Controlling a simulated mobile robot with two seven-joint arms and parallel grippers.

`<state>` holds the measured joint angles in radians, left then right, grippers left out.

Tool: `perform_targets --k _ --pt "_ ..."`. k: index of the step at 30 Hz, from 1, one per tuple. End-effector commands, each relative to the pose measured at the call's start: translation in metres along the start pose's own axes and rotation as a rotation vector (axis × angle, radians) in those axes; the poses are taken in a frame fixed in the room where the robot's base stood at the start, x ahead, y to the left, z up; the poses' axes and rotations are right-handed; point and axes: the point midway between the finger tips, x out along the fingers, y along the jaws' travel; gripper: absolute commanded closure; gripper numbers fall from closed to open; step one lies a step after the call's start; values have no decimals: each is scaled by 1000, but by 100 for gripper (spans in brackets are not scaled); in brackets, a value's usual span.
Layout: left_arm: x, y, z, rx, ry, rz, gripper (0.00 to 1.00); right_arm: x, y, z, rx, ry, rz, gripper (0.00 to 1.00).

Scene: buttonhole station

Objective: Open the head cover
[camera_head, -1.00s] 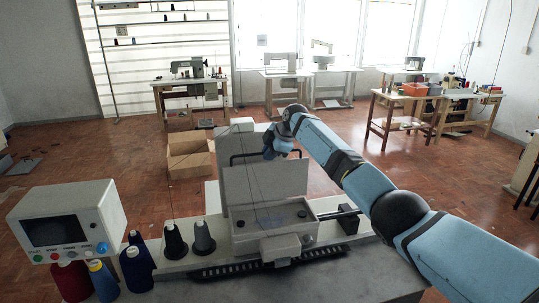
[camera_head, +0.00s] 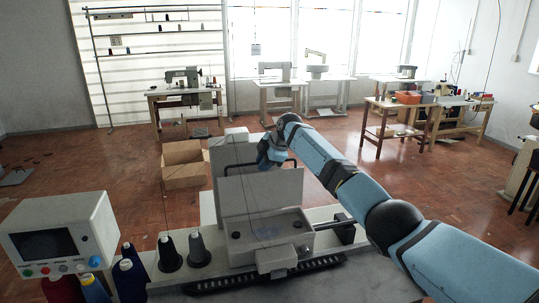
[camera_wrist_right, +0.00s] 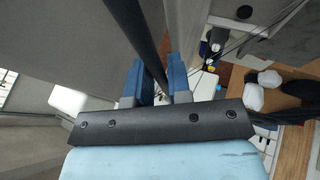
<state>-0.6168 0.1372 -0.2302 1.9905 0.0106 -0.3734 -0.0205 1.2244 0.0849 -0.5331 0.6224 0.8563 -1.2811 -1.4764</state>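The head cover (camera_head: 262,192) is a grey panel standing up at the back of the buttonhole machine's head (camera_head: 270,232). The top of the head lies uncovered in front of it, with dark round knobs and a bluish patch. A black bar handle (camera_head: 292,162) shows at the cover's upper edge. My right gripper (camera_head: 270,157) is at this handle, behind the cover's top edge. In the right wrist view the black bar (camera_wrist_right: 143,42) runs between its two blue fingers (camera_wrist_right: 160,82), which look closed around it. The exact contact is partly hidden. My left gripper is not in view.
A control box with a screen (camera_head: 55,240) stands at the left. Thread cones (camera_head: 198,250) stand between it and the head. A cardboard box (camera_head: 185,165) sits on the floor behind. My right arm crosses from the right. Other sewing tables are far back.

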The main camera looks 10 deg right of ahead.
Motion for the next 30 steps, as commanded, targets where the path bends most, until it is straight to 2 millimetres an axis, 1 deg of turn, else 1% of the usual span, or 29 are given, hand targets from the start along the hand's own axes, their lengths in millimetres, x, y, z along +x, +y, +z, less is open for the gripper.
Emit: perform_targets --k 2,5,12,15,18,21,24,30 --pt "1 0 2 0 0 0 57 -7 0 2 0 0 1 81" --pt "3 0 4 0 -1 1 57 -23 0 2 -2 -1 4 81" --pt "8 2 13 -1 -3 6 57 -80 0 2 -2 -1 7 81" --pt "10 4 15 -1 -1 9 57 -102 0 1 -2 -1 6 81" --pt "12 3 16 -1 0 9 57 -118 0 1 -1 -1 6 81" --pt "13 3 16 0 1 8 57 -130 0 1 -1 -2 5 81" --pt "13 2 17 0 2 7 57 -135 0 0 -2 -1 4 81" --pt "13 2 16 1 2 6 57 -138 0 0 -1 -1 4 81"
